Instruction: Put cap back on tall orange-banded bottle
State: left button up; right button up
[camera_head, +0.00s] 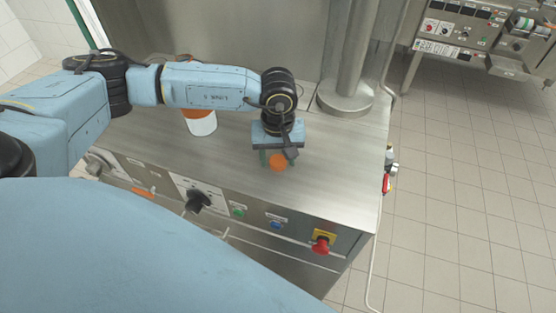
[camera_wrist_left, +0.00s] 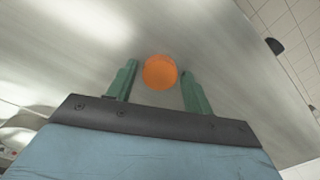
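The orange cap (camera_head: 278,162) is at the metal counter near its front right part. My left gripper (camera_head: 277,158) points down at it from above. In the left wrist view the round orange cap (camera_wrist_left: 160,72) sits between the two green fingers, with a narrow gap on each side, so the gripper is open around it. Whether the cap rests on the counter is hard to tell. A bottle (camera_head: 202,126) with a white lower body and an orange band stands left of the gripper. My left arm hides its middle; a bit of orange shows above the arm. My right gripper is out of view.
The steel counter (camera_head: 335,165) is clear right of the gripper. A thick metal column (camera_head: 346,60) rises at its back right. The front panel carries a black knob (camera_head: 198,201), buttons and a red emergency stop (camera_head: 320,245). Tiled floor lies beyond the right edge.

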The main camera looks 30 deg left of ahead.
aim_at(278, 160)
pick_arm(q)
jog(key=c, duration=0.7)
jog(key=shift+c, duration=0.2)
notch_tip(278, 160, up, 10)
jog(key=b, duration=0.1)
